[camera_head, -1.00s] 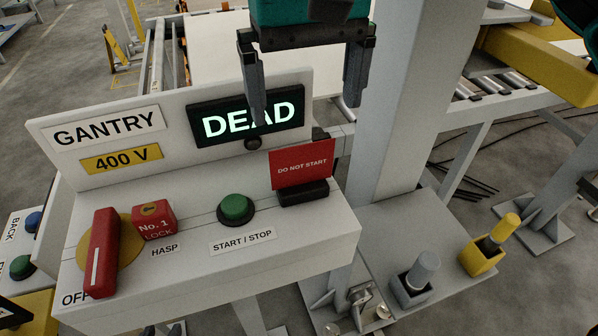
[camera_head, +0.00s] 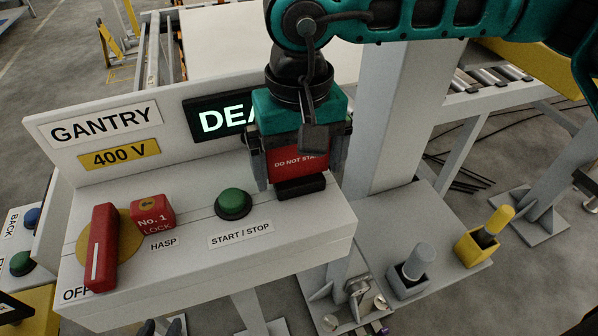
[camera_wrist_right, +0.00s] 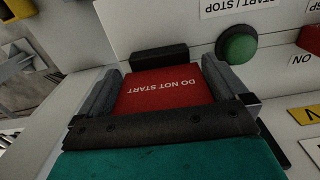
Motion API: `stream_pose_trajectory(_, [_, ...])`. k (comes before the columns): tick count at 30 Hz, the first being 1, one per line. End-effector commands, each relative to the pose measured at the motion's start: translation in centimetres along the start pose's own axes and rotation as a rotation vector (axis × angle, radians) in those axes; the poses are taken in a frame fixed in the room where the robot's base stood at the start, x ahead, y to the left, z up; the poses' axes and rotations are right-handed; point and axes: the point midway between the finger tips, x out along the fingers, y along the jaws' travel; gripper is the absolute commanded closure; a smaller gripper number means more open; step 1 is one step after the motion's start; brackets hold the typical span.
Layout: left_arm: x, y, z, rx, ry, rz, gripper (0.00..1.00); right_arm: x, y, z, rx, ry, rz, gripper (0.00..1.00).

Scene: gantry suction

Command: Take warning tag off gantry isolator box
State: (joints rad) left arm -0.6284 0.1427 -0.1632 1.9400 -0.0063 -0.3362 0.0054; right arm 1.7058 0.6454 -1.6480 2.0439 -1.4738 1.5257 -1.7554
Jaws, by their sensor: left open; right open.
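The red warning tag (camera_head: 288,163), lettered DO NOT START, stands at the right end of the white gantry isolator box (camera_head: 290,228). A black block (camera_head: 300,187) is at its lower edge. My right gripper (camera_head: 298,178) comes down over the tag from above, open, with one finger on each side. The right wrist view shows the tag (camera_wrist_right: 160,88) between the two spread fingers (camera_wrist_right: 163,85), and the black block (camera_wrist_right: 160,57) beyond it. Whether a finger touches the tag I cannot tell. My wrist hides the tag's upper part in the head view. My left gripper cannot be made out.
The green START / STOP button (camera_head: 233,203) is close left of the tag. The red No. 1 lock (camera_head: 153,215) and red handle (camera_head: 101,247) are further left. The partly covered DEAD display (camera_head: 220,118) is behind. A grey post (camera_head: 400,130) rises close on the right.

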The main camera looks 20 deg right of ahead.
Motion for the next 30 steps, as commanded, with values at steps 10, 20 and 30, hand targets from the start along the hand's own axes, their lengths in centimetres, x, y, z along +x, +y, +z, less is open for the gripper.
stream_pose_trajectory(10, [0.1, -0.1, -0.3, 0.001, 0.006, -0.001, 0.57, 0.0, 0.0, 0.0, 0.0, -0.001, 0.0, 0.22])
stream_pose_trajectory(20, [0.2, -0.1, -0.4, 0.002, 0.008, -0.001, 0.57, -0.1, 0.0, 0.0, 0.0, 0.0, -0.001, 0.42])
stream_pose_trajectory(30, [0.2, -0.1, -0.4, 0.001, 0.008, -0.001, 0.57, -1.6, 0.0, -0.1, 0.001, 0.002, -0.001, 0.42])
